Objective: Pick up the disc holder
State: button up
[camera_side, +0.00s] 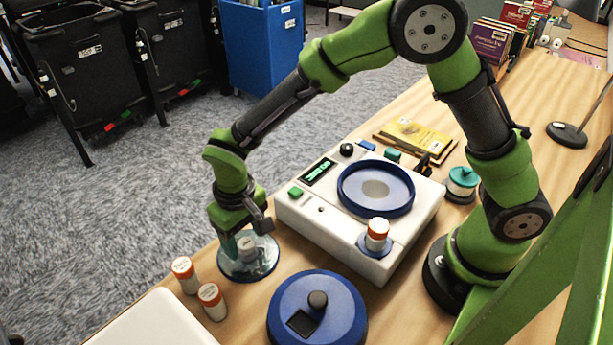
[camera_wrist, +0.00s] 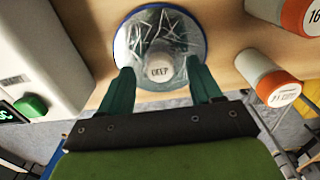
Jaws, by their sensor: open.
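A round, clear, blue-rimmed piece, which looks like the disc holder (camera_side: 262,266), lies flat on the table left of the white machine. It has a pale labelled knob at its middle. It fills the top centre of the wrist view (camera_wrist: 136,38), with shiny streaks under its clear top. My gripper (camera_side: 245,238) is low over it, pointing down. In the wrist view, my open gripper (camera_wrist: 163,78) has one green finger on each side of the knob. Whether the fingers touch it cannot be told.
The white machine (camera_side: 302,216) with a blue ring stands close at the right. Orange-capped vials (camera_side: 212,301) stand in front of the holder. A blue lid (camera_side: 340,320) with a dark knob and square hole lies front right. A white case (camera_side: 150,325) is at front left.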

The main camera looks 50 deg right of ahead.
jog(key=shift+f, duration=1.25)
jog(key=c, duration=1.1)
jog(key=shift+c, duration=0.2)
jog(key=shift+r, duration=0.15)
